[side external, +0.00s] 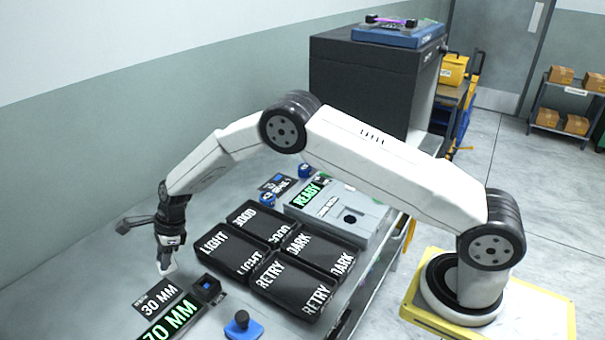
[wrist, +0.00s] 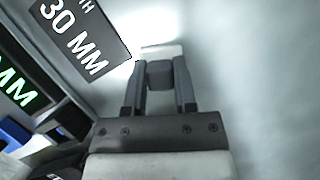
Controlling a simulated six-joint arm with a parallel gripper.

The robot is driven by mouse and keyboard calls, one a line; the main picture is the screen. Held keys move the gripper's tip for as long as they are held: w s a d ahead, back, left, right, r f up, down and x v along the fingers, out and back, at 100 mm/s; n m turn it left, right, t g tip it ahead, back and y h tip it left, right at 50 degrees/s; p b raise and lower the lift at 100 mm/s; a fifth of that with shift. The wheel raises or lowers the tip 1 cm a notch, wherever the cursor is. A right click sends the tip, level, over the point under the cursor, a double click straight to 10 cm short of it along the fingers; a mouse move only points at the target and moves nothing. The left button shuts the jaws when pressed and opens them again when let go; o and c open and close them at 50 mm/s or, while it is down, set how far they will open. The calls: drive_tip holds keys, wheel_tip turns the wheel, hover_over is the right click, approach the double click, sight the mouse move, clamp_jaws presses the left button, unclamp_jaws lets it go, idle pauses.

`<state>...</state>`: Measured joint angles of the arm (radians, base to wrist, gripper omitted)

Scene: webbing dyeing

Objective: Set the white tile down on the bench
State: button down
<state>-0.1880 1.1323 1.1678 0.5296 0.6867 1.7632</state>
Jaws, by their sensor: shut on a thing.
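My gripper (side external: 167,256) is over the bench (side external: 105,262) near its left side, pointing down. It is shut on the white tile (side external: 168,269), which shows as a small pale piece at the fingertips. In the wrist view the tile (wrist: 162,51) sticks out past the two fingers of my gripper (wrist: 160,66), above the grey bench top (wrist: 250,70). I cannot tell whether the tile touches the bench or is just above it.
A black "30 MM" card (side external: 160,299) lies close to the gripper, beside a device with a green "70 MM" display (side external: 170,322). Black bins labelled LIGHT (side external: 228,256), GOOD, DARK and RETRY stand to the right. A blue stamp-like object (side external: 243,327) is at the front. The bench left of the gripper is clear.

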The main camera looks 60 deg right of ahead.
drive_tip(key=shift+r, duration=1.6)
drive_tip(key=s+d+r, duration=0.3)
drive_tip(key=s+r, duration=0.6)
drive_tip(key=s, duration=0.4)
drive_tip(key=shift+s+d+r, duration=0.15)
drive_tip(key=shift+s+r, duration=0.15)
drive_tip(key=shift+r, duration=0.05)
drive_tip(key=shift+d, duration=0.15)
